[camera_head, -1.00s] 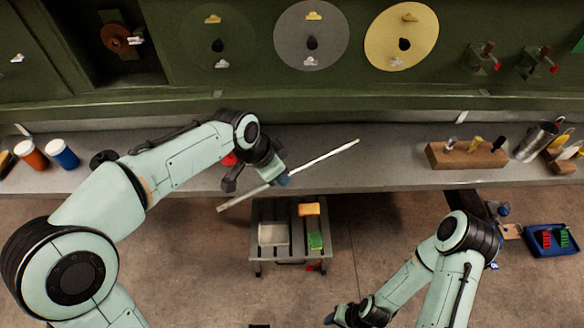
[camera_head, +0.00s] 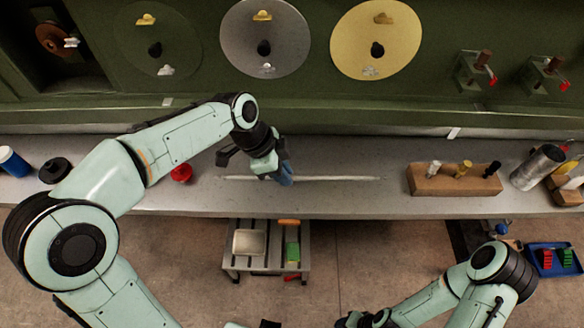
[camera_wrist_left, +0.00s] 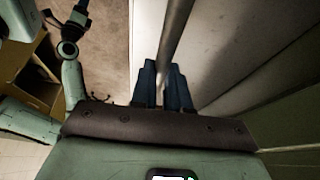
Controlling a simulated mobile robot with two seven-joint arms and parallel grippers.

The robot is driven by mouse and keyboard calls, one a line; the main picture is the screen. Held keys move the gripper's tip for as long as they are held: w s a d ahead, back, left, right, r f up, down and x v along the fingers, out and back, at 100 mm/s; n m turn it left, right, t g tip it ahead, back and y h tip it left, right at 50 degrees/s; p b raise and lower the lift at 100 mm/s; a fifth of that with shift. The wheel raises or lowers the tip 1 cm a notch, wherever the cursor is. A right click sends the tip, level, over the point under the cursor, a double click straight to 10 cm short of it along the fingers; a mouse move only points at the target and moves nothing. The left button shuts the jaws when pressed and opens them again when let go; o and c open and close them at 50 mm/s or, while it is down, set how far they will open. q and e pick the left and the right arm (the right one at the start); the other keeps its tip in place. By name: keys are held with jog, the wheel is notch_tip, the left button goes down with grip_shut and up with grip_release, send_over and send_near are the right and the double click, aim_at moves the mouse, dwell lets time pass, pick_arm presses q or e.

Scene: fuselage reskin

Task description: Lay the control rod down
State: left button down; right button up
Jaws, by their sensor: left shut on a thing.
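The control rod (camera_head: 335,178) is a thin pale bar. In the head view it runs level, left to right, over the grey bench (camera_head: 350,203). My left gripper (camera_head: 285,176) is shut on the rod near its middle. In the left wrist view the rod (camera_wrist_left: 176,40) runs away between the two blue fingertips (camera_wrist_left: 163,85). I cannot tell whether the rod touches the bench top or hangs just above it. My right arm is low at the right, and its gripper (camera_head: 362,320) is partly cut off by the bottom edge.
A wooden block (camera_head: 440,182) with several upright tools stands right of the rod, with a metal cup (camera_head: 538,167) beyond. A red knob (camera_head: 181,173) and black round thing (camera_head: 55,170) lie left. A small stool (camera_head: 265,262) stands below the bench. The green panel rises behind.

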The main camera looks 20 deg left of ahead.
pick_arm(q)
jog(key=shift+w+d+f, duration=0.1)
jog(key=shift+w, duration=0.05)
jog(key=shift+f+b, duration=0.45)
jog(key=shift+f, duration=0.2)
jog(key=shift+f+b, duration=1.55)
jog(key=shift+f, duration=1.15)
pick_arm(e)
jog(key=shift+s+d+f, duration=0.1)
jog(key=shift+s+f, duration=0.3)
jog(key=shift+f, duration=0.4)
jog(key=shift+s+a+f, duration=0.1)
jog(key=shift+s+f, duration=0.35)
jog(key=shift+f, duration=0.3)
jog(key=shift+s+d+f, duration=0.1)
jog(key=shift+s+f, duration=0.3)
jog(key=shift+f, duration=0.4)
pick_arm(q)
jog(key=c, duration=1)
grip_release()
jog(key=shift+c, duration=0.2)
jog(key=shift+r, duration=0.1)
jog(key=p+v, duration=0.1)
jog(key=v, duration=1.2)
jog(key=shift+r, duration=0.15)
pick_arm(e)
jog(key=shift+w+r, duration=0.4)
jog(key=shift+r, duration=0.45)
